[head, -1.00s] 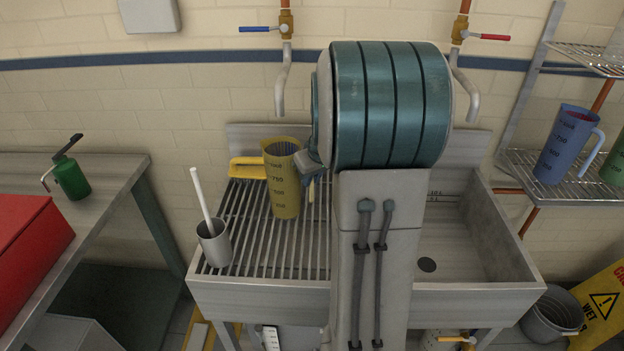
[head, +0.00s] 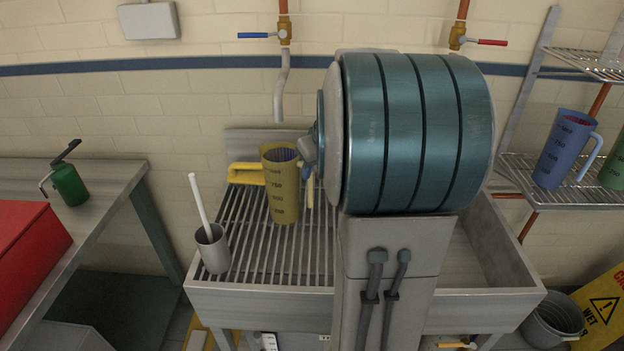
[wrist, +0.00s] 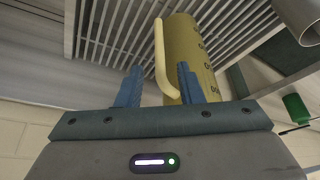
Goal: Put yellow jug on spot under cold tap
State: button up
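The yellow jug (head: 283,205) stands upright on the slatted drainer (head: 250,240) at the left of the sink. Its pale handle (head: 310,190) faces right, towards my arm. My gripper (head: 308,158) is beside the jug's right side, mostly hidden by my arm. In the wrist view my gripper (wrist: 158,82) is open, with the jug's handle (wrist: 160,60) between its fingers, nearer the right one, and a gap on the left. The cold tap (head: 284,33), with a blue lever, is on the wall; its spout (head: 280,95) hangs behind the jug. No marked spot shows.
A grey cup (head: 212,250) with a white stick stands left-front of the jug. A bright yellow piece (head: 245,172) sticks out left behind the jug. The red-lever tap (head: 460,37) is right. A blue jug (head: 567,150) stands on the wire rack.

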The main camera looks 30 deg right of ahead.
jog(key=v, duration=0.5)
jog(key=s+a+f, duration=0.3)
jog(key=s+a, duration=0.5)
jog(key=a, duration=0.2)
jog(key=s+a+f+g, duration=0.1)
jog(key=s+a+f, duration=0.3)
jog(key=s+a, duration=0.4)
jog(key=shift+a+g, duration=0.3)
jog(key=shift+a, duration=0.85)
jog(key=shift+d, duration=0.1)
